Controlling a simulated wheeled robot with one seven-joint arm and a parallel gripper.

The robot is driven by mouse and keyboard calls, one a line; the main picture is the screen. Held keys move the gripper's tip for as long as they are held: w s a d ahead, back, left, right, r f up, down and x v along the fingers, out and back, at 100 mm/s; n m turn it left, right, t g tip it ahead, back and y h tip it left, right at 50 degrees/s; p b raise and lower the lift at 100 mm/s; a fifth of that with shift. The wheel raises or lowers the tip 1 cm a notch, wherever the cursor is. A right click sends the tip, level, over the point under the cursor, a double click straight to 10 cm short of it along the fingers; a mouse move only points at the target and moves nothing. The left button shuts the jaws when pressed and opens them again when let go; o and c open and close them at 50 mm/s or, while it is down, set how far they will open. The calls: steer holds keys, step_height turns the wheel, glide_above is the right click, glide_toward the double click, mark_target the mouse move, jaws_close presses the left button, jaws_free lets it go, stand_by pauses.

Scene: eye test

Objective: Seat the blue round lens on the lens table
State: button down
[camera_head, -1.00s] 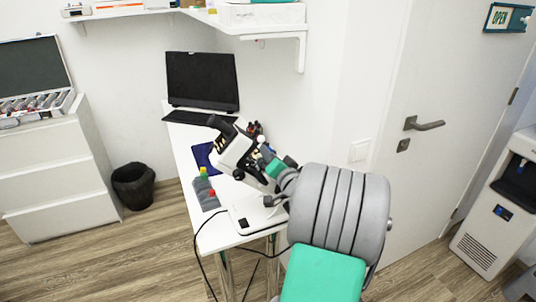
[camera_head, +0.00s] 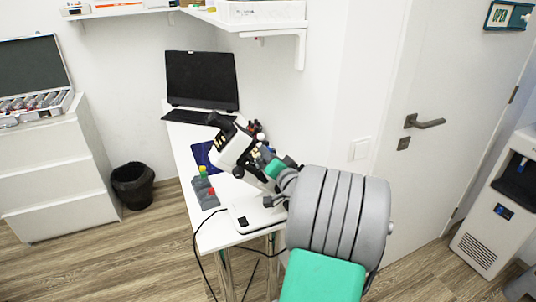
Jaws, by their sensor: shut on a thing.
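A white instrument with a tilted body (camera_head: 236,150), black parts and a white base (camera_head: 238,214) stands on the white desk (camera_head: 182,146). Its lens table cannot be made out. My arm reaches in from the lower right, and my gripper (camera_head: 257,141) is close against the instrument's far right side, mostly hidden by it. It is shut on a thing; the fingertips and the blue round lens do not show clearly. A grey stepped holder (camera_head: 207,198) left of the instrument carries a yellow-green piece (camera_head: 203,172) and a red piece (camera_head: 211,191); no blue lens shows in it.
A dark blue mat (camera_head: 203,155) lies behind the holder. A black monitor (camera_head: 202,80) and keyboard (camera_head: 197,117) are at the desk's back. A wall shelf (camera_head: 262,26) hangs above. Cables hang off the desk's front. A black bin (camera_head: 133,187) stands on the floor at left.

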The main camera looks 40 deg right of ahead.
steer(key=shift+a+f, duration=0.15)
steer(key=shift+f, duration=0.25)
stand_by(0.3)
